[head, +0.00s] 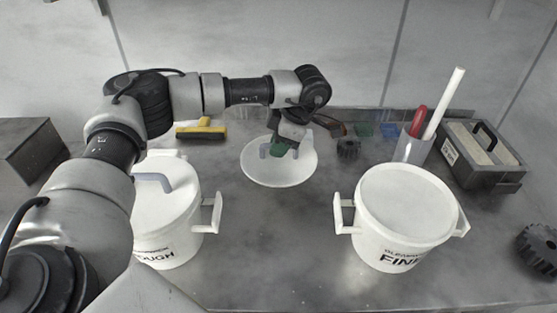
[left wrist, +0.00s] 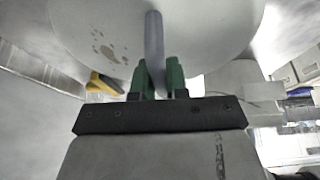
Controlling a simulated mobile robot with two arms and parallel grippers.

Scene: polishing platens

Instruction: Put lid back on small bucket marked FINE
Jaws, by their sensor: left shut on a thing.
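The small white bucket marked FINE (head: 384,246) stands upright at the right of centre, with side handles and no grey-handled lid on it; its round top shows a pale surface inside the rim. A round white lid (head: 270,177) is behind and left of it. My left gripper (head: 287,146) is over the lid, its green fingertips shut on the lid's grey bar handle. In the left wrist view the handle (left wrist: 153,45) runs between the fingertips, and the lid (left wrist: 215,30) has brown spots. I cannot tell whether the lid touches the bench. My right gripper is not in view.
A bucket marked ROUGH (head: 172,247) with a grey-handled lid stands at the left, partly behind my left arm. A yellow brush (head: 202,130), a holder with red and white tools (head: 411,149), a grey caddy (head: 485,174) and dark gear-like parts (head: 540,248) surround the bench.

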